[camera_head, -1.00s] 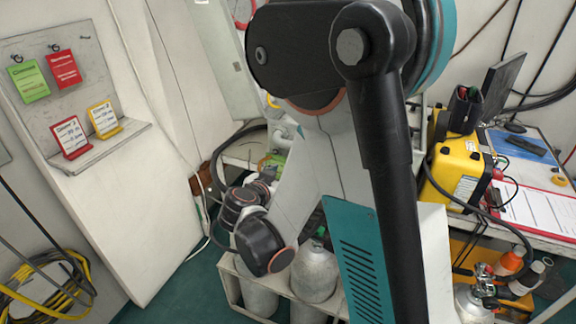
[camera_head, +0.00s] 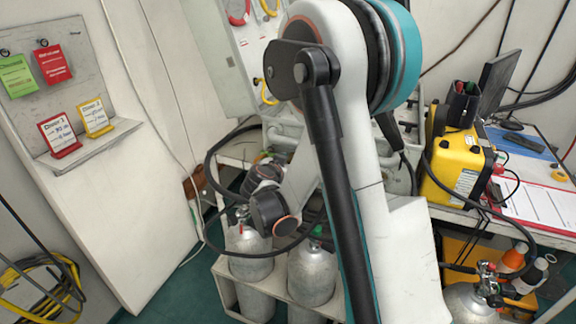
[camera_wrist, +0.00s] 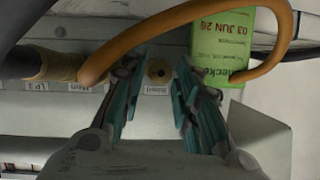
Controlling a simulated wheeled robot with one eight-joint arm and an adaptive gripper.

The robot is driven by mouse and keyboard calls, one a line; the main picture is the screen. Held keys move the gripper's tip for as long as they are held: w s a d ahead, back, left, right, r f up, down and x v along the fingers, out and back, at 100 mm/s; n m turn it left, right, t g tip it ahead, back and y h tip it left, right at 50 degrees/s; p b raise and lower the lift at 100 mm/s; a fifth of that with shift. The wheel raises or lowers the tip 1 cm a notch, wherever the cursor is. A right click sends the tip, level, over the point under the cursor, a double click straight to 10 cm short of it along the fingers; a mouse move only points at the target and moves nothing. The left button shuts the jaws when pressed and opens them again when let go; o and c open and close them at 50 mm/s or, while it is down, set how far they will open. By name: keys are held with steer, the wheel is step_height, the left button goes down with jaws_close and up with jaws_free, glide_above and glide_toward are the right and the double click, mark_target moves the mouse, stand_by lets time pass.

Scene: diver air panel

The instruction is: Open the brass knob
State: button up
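The brass knob (camera_wrist: 158,70) shows as a small round brass piece with a dark centre in the wrist view, on a pale panel face above a small label. My gripper (camera_wrist: 158,60) has two teal fingers spread apart, one on each side of the knob. There is a visible gap between the fingers and the knob; I cannot tell how far the tips are from it in depth. In the head view my arm hides the knob and most of my gripper.
An orange hose (camera_wrist: 200,12) arches over the knob, and a green tag (camera_wrist: 218,45) hangs to its right. Grey cylinders (camera_head: 312,275) stand below my arm. A yellow case (camera_head: 455,168) sits on the bench at right. A sign board (camera_head: 60,85) stands at left.

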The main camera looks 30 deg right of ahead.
jaws_close()
steer(key=shift+w+a+n+g+h, duration=0.1)
steer(key=shift+n+g+h, duration=0.3)
steer(key=shift+n+g, duration=0.5)
jaws_free()
steer(key=v, duration=1.2)
steer(key=shift+f, duration=0.2)
